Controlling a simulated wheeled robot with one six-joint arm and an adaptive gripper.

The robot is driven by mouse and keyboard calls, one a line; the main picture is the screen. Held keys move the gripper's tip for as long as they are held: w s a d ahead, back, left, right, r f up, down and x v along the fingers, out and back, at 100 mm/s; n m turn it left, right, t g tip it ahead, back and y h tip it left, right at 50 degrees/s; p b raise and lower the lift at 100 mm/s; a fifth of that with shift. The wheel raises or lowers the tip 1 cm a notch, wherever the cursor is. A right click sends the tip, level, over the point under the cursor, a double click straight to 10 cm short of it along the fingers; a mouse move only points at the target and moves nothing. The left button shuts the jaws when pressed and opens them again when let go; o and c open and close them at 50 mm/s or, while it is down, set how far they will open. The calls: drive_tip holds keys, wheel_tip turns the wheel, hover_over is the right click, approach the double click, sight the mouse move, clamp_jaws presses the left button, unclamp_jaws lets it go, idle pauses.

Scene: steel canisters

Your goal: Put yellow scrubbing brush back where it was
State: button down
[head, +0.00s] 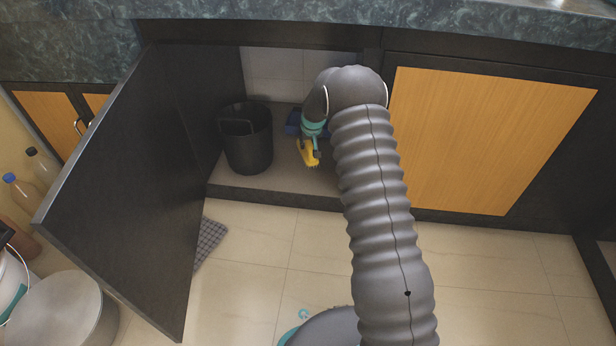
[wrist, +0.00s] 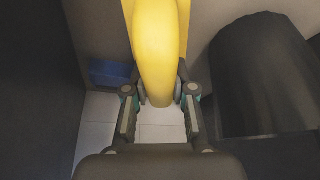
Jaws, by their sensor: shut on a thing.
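The yellow scrubbing brush (head: 307,153) is at the front of my gripper inside the open under-counter cabinet. It also shows large in the wrist view (wrist: 157,45), between the two fingers. My gripper (head: 315,143) is shut on the brush. In the wrist view my gripper (wrist: 160,97) has one finger on each side of the brush's rounded yellow end. The brush is close to the cabinet floor (head: 285,178); I cannot tell if it touches it. My arm hides part of the cabinet's right side.
A black bucket (head: 247,140) stands left of my gripper; it fills the right of the wrist view (wrist: 262,80). A blue thing (head: 293,120) lies behind my gripper. The open dark door (head: 130,190) stands at the left. A closed wooden door (head: 485,135) is at the right.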

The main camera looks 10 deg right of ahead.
drive_tip(key=shift+w+f+b, duration=0.2)
drive_tip(key=shift+f+b, duration=0.5)
drive_tip(key=shift+f, duration=4.1)
drive_tip(key=shift+f, duration=0.1)
drive_tip(key=c, duration=1)
unclamp_jaws()
drive_tip(key=shift+o, duration=0.2)
